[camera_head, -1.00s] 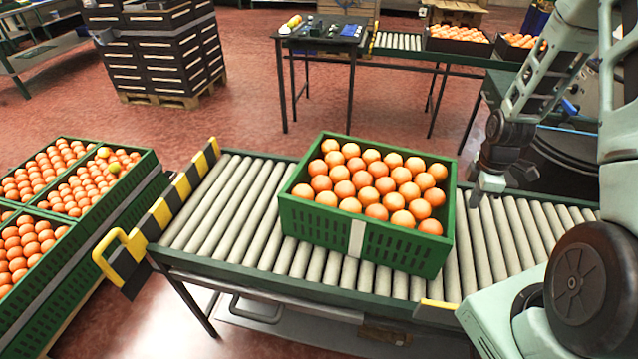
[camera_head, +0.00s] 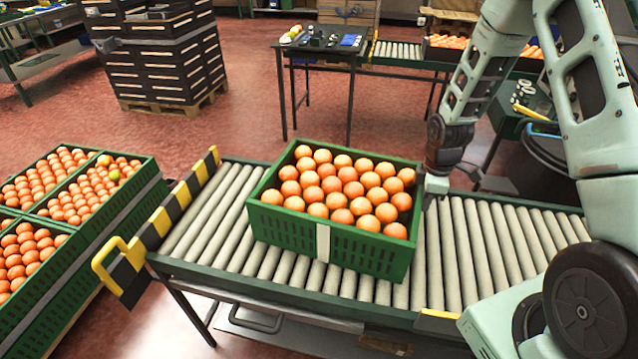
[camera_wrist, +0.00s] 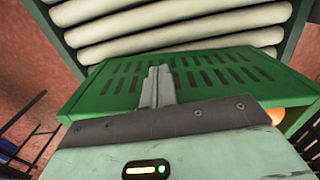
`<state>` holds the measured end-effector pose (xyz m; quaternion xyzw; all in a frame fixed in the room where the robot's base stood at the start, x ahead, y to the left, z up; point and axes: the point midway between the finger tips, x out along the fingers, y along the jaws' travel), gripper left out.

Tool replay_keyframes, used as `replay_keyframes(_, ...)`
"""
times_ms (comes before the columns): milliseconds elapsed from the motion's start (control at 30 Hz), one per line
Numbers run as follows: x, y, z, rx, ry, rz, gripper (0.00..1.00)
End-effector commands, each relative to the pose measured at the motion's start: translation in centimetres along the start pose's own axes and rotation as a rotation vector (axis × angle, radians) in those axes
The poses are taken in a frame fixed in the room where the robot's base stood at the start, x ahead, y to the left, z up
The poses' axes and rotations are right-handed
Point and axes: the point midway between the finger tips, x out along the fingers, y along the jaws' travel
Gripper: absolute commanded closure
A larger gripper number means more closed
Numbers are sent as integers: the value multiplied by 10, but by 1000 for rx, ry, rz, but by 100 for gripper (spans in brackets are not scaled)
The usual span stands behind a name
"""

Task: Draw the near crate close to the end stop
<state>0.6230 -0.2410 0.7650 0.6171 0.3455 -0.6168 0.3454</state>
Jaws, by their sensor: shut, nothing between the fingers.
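The near crate (camera_head: 285,235) is green, full of oranges, and sits slightly turned on the roller conveyor (camera_head: 455,262). The end stop (camera_head: 172,208) is the yellow-and-black striped bar at the conveyor's left end; a strip of bare rollers lies between it and the crate. My gripper (camera_head: 437,186) is shut and empty at the crate's right side, seemingly against it. In the wrist view my closed fingers (camera_wrist: 158,84) are in front of the crate's green slotted wall (camera_wrist: 215,72); exact contact is hard to tell.
Green crates of oranges (camera_head: 85,195) stand at the left, beyond the end stop. A stack of dark crates (camera_head: 160,65) is at the back left. A dark table (camera_head: 322,42) stands behind the conveyor. Rollers right of my gripper are clear.

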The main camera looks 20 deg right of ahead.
Motion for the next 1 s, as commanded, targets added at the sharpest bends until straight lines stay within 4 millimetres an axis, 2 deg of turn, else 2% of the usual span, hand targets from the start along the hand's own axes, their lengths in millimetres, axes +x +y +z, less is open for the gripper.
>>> replay_keyframes(1000, 0, 0, -128, -5, 2, 1, 100)
